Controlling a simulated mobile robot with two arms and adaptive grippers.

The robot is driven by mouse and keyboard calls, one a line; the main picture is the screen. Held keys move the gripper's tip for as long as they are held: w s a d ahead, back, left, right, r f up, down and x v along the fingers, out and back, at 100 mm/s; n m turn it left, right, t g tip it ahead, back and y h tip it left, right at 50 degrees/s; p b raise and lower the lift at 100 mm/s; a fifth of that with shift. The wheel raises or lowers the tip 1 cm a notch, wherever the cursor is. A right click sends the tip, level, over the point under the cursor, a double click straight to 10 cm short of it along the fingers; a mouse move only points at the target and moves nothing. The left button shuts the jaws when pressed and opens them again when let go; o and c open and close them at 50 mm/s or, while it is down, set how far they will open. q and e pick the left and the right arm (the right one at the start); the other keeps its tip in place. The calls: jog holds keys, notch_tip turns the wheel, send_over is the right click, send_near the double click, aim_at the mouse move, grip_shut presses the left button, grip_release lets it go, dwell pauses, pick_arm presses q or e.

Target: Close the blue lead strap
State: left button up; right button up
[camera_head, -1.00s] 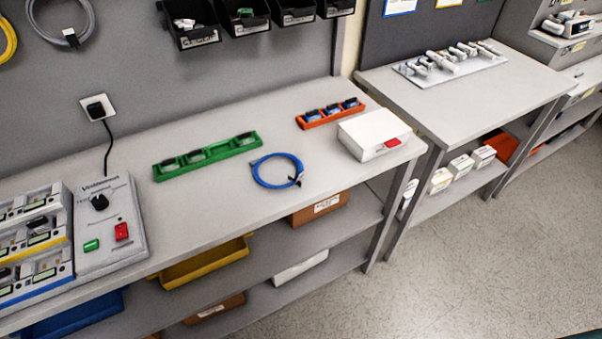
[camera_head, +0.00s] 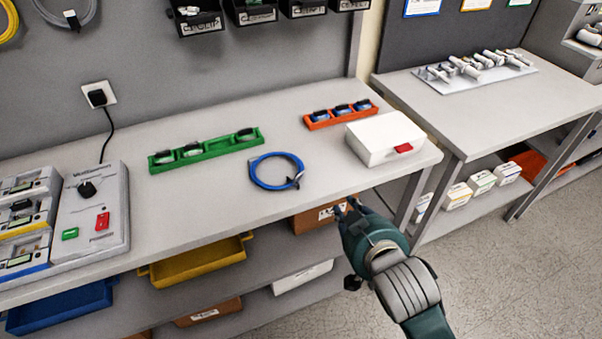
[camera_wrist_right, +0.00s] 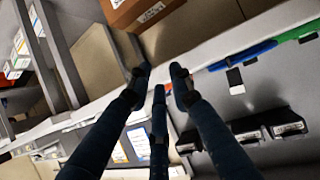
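The blue lead (camera_head: 256,178) lies coiled in a ring on the grey workbench. A small dark strap (camera_head: 294,183) sits at the right side of the coil; at this size I cannot tell whether it is open or closed. My right gripper (camera_head: 347,207) is in front of the bench edge, to the lower right of the coil and apart from it. In the right wrist view its dark fingers (camera_wrist_right: 158,82) are spread with nothing between them. My left gripper is not in view.
A white box (camera_head: 384,140) stands right of the coil. An orange tray (camera_head: 316,126) and a green tray (camera_head: 218,149) lie behind it. A control unit (camera_head: 98,230) stands at left. Shelves below hold a yellow bin (camera_head: 198,264). Bench around the coil is clear.

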jog(key=w+a+r+n+t+y, duration=0.25)
jog(key=a+r, duration=0.25)
jog(key=r, duration=0.4)
jog(key=w+a+r+n+t+y, duration=0.15)
jog(key=a+r+y, duration=0.3)
jog(key=r, duration=0.55)
jog(key=w+a+r+n+t+y, duration=0.25)
jog(key=a+r, duration=0.35)
jog(key=r, duration=0.3)
jog(key=s+a+r+n+g+y, duration=0.8)
jog(key=s+a+r+n+y, duration=0.1)
jog(key=a+n+y, duration=0.25)
jog(key=s+a+f+n+g+y, duration=0.1)
jog(key=s+a+n+g, duration=0.4)
jog(key=g, duration=0.3)
jog(key=n+h, duration=0.1)
jog(key=h, duration=2)
send_near(298, 177)
jog(key=b+x, duration=0.2)
jog(key=x, duration=0.6)
jog(key=shift+w+f, duration=0.3)
